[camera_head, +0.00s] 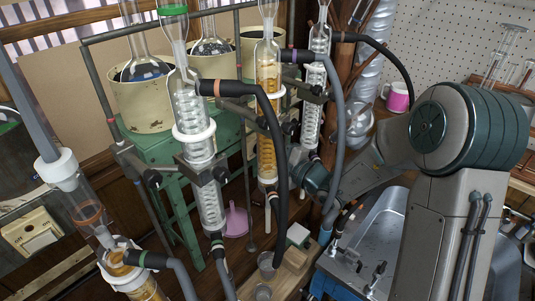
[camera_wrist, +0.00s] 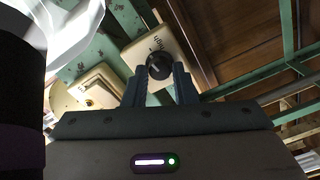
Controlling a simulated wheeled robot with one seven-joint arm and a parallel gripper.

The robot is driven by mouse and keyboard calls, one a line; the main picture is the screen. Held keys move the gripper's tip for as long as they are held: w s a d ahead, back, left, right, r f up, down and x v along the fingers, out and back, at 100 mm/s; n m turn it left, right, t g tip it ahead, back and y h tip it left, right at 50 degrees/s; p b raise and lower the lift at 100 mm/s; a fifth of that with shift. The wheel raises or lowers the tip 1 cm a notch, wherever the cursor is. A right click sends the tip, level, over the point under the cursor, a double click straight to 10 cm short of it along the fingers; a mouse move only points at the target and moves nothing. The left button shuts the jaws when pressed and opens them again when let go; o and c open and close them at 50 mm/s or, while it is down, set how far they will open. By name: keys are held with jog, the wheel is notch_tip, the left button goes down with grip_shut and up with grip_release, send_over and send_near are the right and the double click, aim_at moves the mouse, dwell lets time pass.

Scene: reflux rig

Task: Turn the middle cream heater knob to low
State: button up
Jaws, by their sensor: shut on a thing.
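In the wrist view, my gripper (camera_wrist: 160,74) has its two fingers on either side of a round black knob (camera_wrist: 159,63) and is shut on it. The knob sits on a cream control panel (camera_wrist: 139,50) with small dark lettering above it. The knob's pointer direction cannot be made out. In the head view, cream heater pots stand in a row on a green frame: a near one (camera_head: 140,107), a middle one (camera_head: 212,62) and a far one partly hidden. My gripper and the knob are hidden there behind glassware and hoses.
Glass condensers (camera_head: 187,110) on clamps and thick grey hoses (camera_head: 335,110) stand close to my arm. Green frame bars (camera_wrist: 290,40) cross near the panel in the wrist view. A second cream panel (camera_wrist: 100,84) is at its left.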

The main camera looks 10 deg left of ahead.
jog(key=o, duration=1)
jog(key=b+v, duration=0.1)
jog(key=v, duration=1.2)
jog(key=shift+s+d, duration=0.15)
jog(key=shift+d, duration=0.2)
